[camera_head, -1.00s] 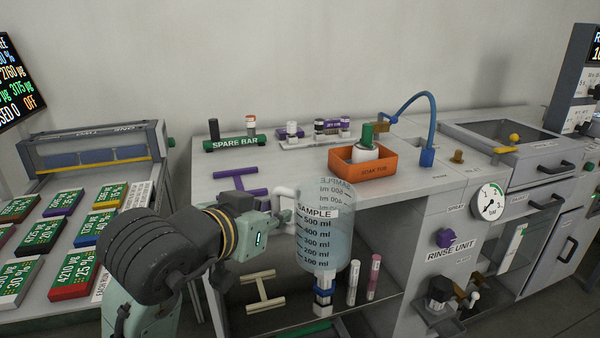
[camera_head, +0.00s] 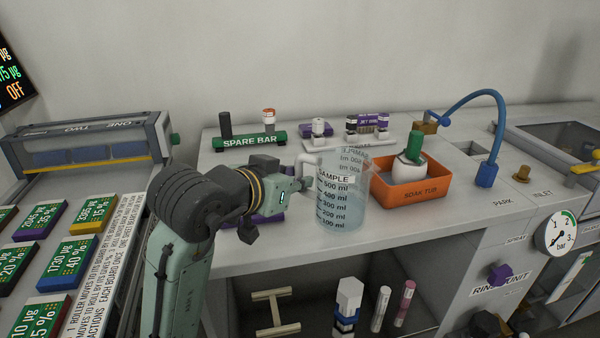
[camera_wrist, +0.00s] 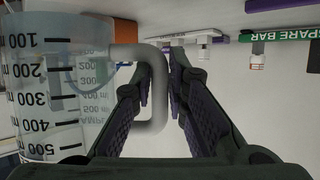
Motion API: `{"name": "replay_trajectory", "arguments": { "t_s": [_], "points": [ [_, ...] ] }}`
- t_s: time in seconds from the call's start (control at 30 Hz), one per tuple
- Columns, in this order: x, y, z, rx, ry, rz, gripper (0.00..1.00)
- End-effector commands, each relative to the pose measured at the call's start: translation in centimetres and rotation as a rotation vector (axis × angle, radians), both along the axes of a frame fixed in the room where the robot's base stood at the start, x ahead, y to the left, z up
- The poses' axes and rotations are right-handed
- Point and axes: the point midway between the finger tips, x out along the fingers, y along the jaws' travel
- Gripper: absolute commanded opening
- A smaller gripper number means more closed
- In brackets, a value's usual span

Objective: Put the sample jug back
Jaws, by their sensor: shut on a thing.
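The clear sample jug (camera_head: 342,205) stands upright in the head view, over the front part of the grey worktop (camera_head: 420,212). It has black ml marks, a SAMPLE label and some pale blue liquid low inside. I cannot tell whether its base touches the worktop. My gripper (camera_head: 300,182) is at its left side, shut on the jug's grey handle. In the wrist view the two dark fingers of my gripper (camera_wrist: 165,95) lie on either side of the handle (camera_wrist: 152,95), and the jug (camera_wrist: 55,90) fills the left side.
A green SPARE BAR holder (camera_head: 250,140) and a rack of small nozzles (camera_head: 350,140) stand at the back. A blue hose (camera_head: 487,172) arches at right. An open shelf lies below.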

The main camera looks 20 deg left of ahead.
Motion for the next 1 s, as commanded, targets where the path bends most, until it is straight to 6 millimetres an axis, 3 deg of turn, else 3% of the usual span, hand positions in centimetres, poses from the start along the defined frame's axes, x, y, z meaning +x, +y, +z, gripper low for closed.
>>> {"name": "replay_trajectory", "arguments": {
  "t_s": [0.2,0.4,0.57,0.8,1.0],
  "points": [
    [5.3,2.9,-0.2,-0.002,0.003,0.001,0.00],
    [8.7,4.8,-0.6,-0.001,0.001,0.000,0.00],
    [9.5,5.2,-1.1,0.000,0.000,0.000,0.00],
    [9.5,5.3,-4.0,-0.002,-0.001,0.002,0.00],
    [9.5,5.2,-4.5,0.002,-0.001,-0.001,0.00]
  ]
}}
